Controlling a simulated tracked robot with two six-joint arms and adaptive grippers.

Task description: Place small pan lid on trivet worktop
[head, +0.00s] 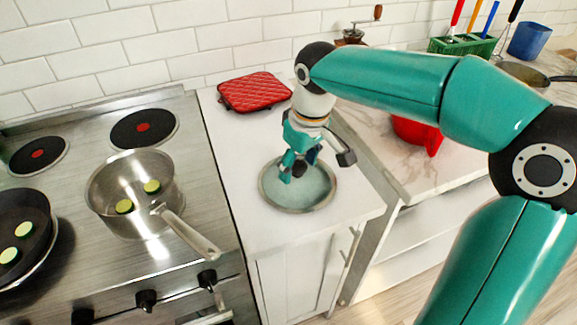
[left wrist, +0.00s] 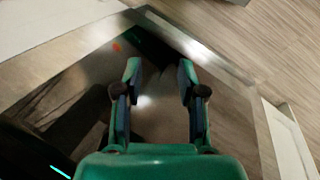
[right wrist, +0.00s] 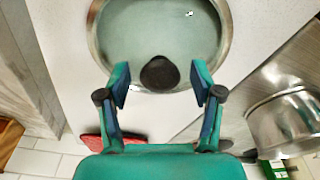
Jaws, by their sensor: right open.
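The small pan lid (head: 315,198) is a round glass lid with a metal rim. It lies flat on the white worktop right of the stove, its black knob (right wrist: 159,74) up. My right gripper (head: 299,164) points down over the lid. In the right wrist view its open fingers stand on either side of the knob, with gaps visible. A red quilted trivet (head: 253,91) lies behind the lid on the same worktop; part of it shows in the right wrist view (right wrist: 92,146). My left gripper (left wrist: 159,85) is open and empty, seen only in the left wrist view.
A steel saucepan (head: 112,205) with green slices stands on the stove, its handle toward the worktop. A dark frying pan (head: 25,215) stands at far left. A red pot (head: 412,130) and a green utensil rack (head: 463,46) are at right. White tiles close the back.

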